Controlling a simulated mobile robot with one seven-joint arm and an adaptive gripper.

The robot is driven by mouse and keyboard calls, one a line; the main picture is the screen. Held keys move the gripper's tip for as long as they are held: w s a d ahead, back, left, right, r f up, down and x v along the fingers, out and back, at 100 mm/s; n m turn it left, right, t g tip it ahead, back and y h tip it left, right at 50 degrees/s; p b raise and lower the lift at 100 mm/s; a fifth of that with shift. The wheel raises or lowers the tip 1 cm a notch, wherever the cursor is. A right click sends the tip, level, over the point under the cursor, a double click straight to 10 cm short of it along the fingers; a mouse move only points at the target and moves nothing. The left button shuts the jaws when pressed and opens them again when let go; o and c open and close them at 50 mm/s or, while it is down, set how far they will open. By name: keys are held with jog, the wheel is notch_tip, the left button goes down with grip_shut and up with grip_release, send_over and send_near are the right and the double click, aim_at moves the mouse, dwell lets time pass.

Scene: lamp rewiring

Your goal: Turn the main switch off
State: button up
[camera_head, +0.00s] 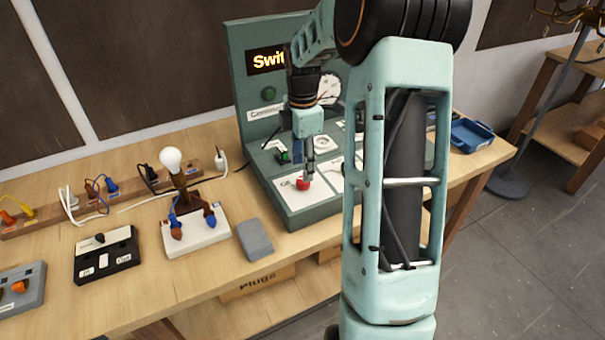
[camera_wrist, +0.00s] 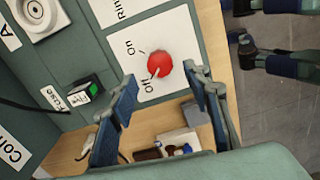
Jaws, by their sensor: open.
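The main switch is a red round knob (camera_wrist: 160,65) on a white plate lettered On and Off, on the green panel. A pale mark on the knob appears to point toward the word Off, though it is small. My gripper (camera_wrist: 161,74) is open, with one blue-padded finger on each side of the knob in the wrist view. In the head view my gripper (camera_head: 307,168) points down just above the knob. I cannot tell whether the fingers touch it.
The green panel (camera_head: 236,75) has a lit sign, a dial and a green-lit fuse switch (camera_wrist: 87,89). Left of it stand a lit bulb (camera_head: 171,158), a white socket box (camera_head: 198,240), a grey block (camera_head: 254,240) and a black box (camera_head: 107,255). A blue tray (camera_head: 472,135) lies at right.

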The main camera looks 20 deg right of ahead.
notch_tip(320, 180, up, 8)
jog(key=shift+f, duration=0.15)
dwell(0.5)
